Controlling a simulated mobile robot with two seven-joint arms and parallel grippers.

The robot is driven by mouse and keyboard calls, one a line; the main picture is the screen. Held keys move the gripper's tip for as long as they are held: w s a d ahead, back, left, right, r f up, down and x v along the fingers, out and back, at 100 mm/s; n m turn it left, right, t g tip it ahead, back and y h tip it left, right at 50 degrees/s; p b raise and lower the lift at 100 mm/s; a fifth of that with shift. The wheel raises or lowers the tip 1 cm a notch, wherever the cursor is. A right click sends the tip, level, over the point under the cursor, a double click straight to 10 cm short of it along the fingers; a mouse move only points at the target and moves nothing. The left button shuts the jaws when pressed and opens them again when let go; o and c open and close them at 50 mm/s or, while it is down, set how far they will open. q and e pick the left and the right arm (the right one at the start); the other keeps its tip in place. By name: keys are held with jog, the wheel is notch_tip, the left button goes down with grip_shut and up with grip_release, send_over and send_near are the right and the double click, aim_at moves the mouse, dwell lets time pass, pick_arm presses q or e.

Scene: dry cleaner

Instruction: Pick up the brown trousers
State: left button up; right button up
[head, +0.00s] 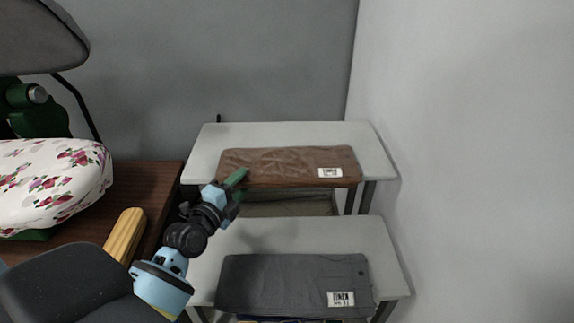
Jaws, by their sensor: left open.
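The brown trousers (280,161) lie folded flat on the far white table (212,138), with a white label at their right end. Their front edge reaches the table's front edge. My left gripper (236,178) is open at the front left corner of the trousers, its green fingertips overlapping that corner in the head view. I cannot tell whether the fingers touch the cloth. My right gripper is not in view.
Dark grey folded trousers (285,284) with a label lie on the nearer white table (330,233). A floral padded board (50,185) stands at left over a dark wooden table (150,185). A white wall (470,160) closes off the right side.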

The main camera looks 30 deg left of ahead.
pick_arm(q)
jog(key=shift+w, duration=0.15)
grip_shut()
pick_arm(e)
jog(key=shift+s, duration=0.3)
pick_arm(q)
jog(key=shift+r, duration=0.15)
